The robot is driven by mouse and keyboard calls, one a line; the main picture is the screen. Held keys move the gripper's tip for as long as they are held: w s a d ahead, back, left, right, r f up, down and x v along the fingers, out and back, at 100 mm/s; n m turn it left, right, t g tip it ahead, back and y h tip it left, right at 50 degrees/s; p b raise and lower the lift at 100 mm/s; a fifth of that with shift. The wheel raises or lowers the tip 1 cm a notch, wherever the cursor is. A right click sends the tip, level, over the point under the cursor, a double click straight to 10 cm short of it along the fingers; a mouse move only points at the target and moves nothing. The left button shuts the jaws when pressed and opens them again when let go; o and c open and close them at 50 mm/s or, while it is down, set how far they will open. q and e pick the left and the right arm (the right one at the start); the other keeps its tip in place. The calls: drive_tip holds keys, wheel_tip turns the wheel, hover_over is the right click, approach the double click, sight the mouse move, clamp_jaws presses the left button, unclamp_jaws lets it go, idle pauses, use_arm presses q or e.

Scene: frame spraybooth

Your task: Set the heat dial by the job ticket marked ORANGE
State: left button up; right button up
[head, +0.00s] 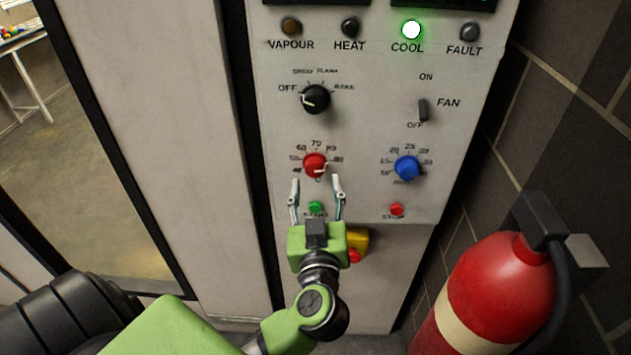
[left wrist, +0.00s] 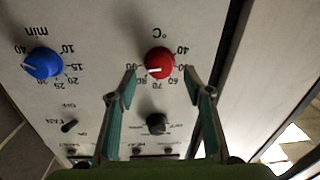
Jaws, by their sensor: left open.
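The heat dial is a red knob (head: 315,165) on the grey control panel (head: 365,200), with a scale from 40 to 90 around it. My left gripper (head: 316,186) is open and empty, fingertips just below the dial in the head view. In the wrist view its fingertips (left wrist: 159,72) lie to either side of the knob's outline, not visibly touching it. No job ticket shows.
A blue minutes knob (head: 407,168) is right of the dial. A black selector (head: 316,98) and fan switch (head: 423,110) are above. Green start (head: 315,208) and red stop (head: 397,210) buttons are below. The COOL lamp (head: 411,30) glows. A fire extinguisher (head: 500,290) stands at right.

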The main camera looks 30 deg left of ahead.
sight(315, 172)
use_arm(q)
drive_tip(key=shift+b+x, duration=0.65)
drive_tip(key=shift+x, duration=1.6)
use_arm(e)
drive_tip(key=shift+s+d+f, duration=0.1)
drive_tip(key=shift+s+f, duration=0.65)
drive_tip(key=shift+f, duration=0.3)
use_arm(q)
drive_tip(key=shift+c, duration=0.3)
drive_tip(key=c, duration=1)
use_arm(e)
drive_tip(key=shift+w, duration=0.1)
drive_tip(key=shift+r, duration=0.15)
